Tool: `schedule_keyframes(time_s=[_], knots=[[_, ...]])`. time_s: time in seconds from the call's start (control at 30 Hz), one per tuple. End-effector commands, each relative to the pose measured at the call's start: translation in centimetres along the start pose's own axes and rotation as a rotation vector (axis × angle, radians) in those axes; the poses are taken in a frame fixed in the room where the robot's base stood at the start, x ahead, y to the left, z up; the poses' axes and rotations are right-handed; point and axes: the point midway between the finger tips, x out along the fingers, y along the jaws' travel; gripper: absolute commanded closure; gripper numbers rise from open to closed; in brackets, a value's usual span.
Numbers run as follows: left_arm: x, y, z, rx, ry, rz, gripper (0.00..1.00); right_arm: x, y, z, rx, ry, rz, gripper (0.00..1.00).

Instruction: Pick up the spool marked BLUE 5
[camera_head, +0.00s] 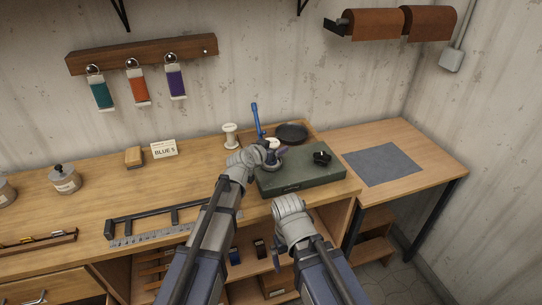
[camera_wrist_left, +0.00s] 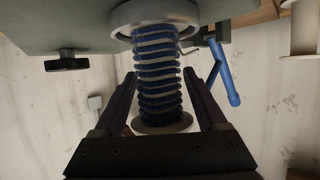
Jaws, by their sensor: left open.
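The spool wound with blue thread (camera_wrist_left: 158,80) is in the left wrist view, which shows the scene upside down. It stands between the two fingers of my left gripper (camera_wrist_left: 160,76), which is open, with a gap visible on each side. No mark is readable on the spool. In the head view my left gripper (camera_head: 275,156) is over the green box (camera_head: 325,176), and the spool is mostly hidden there by the arm. A card reading BLUE 5 (camera_head: 164,149) stands farther left on the bench. My right arm ends low at the bench front; its fingers do not show.
A white spool (camera_head: 230,136) and a blue-handled tool (camera_head: 256,118) stand close to my left gripper. A black knob (camera_head: 322,157) is on the green box, and a dark round dish (camera_head: 291,133) lies behind. The right table with its grey mat (camera_head: 382,164) is clear.

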Motion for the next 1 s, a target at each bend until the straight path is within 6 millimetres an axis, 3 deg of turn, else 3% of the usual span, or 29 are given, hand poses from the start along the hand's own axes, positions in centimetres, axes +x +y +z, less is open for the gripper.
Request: schedule_keyframes(time_s=[0.07, 0.7, 1.0], knots=[[-0.05, -0.01, -0.02, 0.000, 0.000, 0.000, 0.29, -0.03, 0.00, 0.00, 0.000, 0.000, 0.000, 0.00], [-0.06, -0.03, -0.01, 0.000, 0.000, 0.000, 1.00, -0.03, 0.00, 0.00, 0.000, 0.000, 0.000, 0.00], [-0.06, -0.03, -0.01, 0.000, 0.000, 0.000, 1.00, -0.03, 0.00, 0.00, 0.000, 0.000, 0.000, 0.00]])
